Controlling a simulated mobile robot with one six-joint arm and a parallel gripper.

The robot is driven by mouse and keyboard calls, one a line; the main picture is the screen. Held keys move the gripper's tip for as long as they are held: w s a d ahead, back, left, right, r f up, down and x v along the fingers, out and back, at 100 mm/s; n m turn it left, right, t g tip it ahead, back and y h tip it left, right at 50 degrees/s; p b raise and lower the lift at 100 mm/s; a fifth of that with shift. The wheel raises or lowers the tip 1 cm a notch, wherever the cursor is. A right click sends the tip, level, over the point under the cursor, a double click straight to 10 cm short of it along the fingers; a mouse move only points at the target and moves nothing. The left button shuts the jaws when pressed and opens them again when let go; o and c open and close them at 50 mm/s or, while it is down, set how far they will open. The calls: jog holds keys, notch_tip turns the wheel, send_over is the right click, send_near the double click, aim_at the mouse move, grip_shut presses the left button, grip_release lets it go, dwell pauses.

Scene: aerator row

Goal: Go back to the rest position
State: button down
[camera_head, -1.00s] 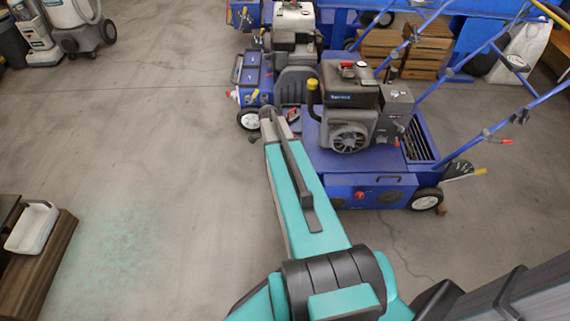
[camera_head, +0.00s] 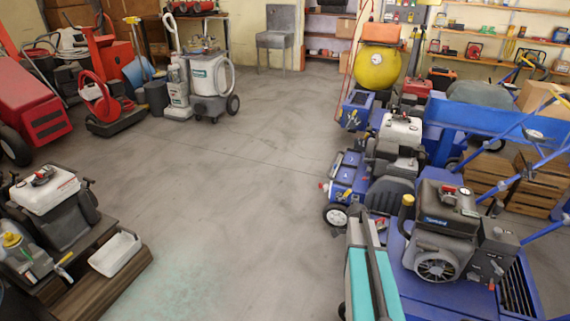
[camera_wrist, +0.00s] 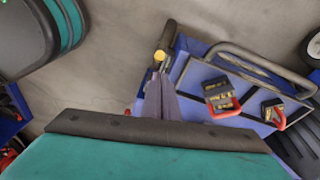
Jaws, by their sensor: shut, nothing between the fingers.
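My gripper (camera_wrist: 160,98) shows in the wrist view as two narrow grey-purple fingers close together, beyond the black edge of my teal wrist. It is shut and holds nothing. Behind it, in that view, is a blue machine top (camera_wrist: 238,75) with a dark bar handle and two small red-handled parts (camera_wrist: 222,100). A dark grip with a yellow spot (camera_wrist: 165,42) shows beyond the fingertips. In the head view my teal arm enters from the bottom, right of centre, beside the nearest blue aerator (camera_head: 440,290); the gripper itself cannot be made out there.
Blue aerators with engines (camera_head: 435,230) line the right side, with wooden crates (camera_head: 540,185) behind. A dark wooden stand with a white tray (camera_head: 116,254) is at lower left. Floor cleaners (camera_head: 210,85) and red machines (camera_head: 40,115) stand at back left. The middle floor is clear.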

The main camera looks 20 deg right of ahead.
jog(key=s+a+f+n+g+p, duration=0.1)
jog(key=s+a+f+n+p, duration=0.2)
jog(key=a, duration=0.7)
jog(key=s+a+f+n+g+p, duration=0.1)
jog(key=s+a+f+p, duration=0.15)
jog(key=s+a, duration=0.45)
jog(key=s+a+f+n+g+y+p, duration=0.1)
jog(key=s+a+n+p, duration=0.2)
jog(key=s+a+n, duration=1.2)
jog(key=s+n, duration=0.1)
jog(key=n, duration=0.3)
jog(key=shift+s+a+f+n+g, duration=0.15)
jog(key=shift+s+a+n+g, duration=0.15)
jog(key=shift+n, duration=0.1)
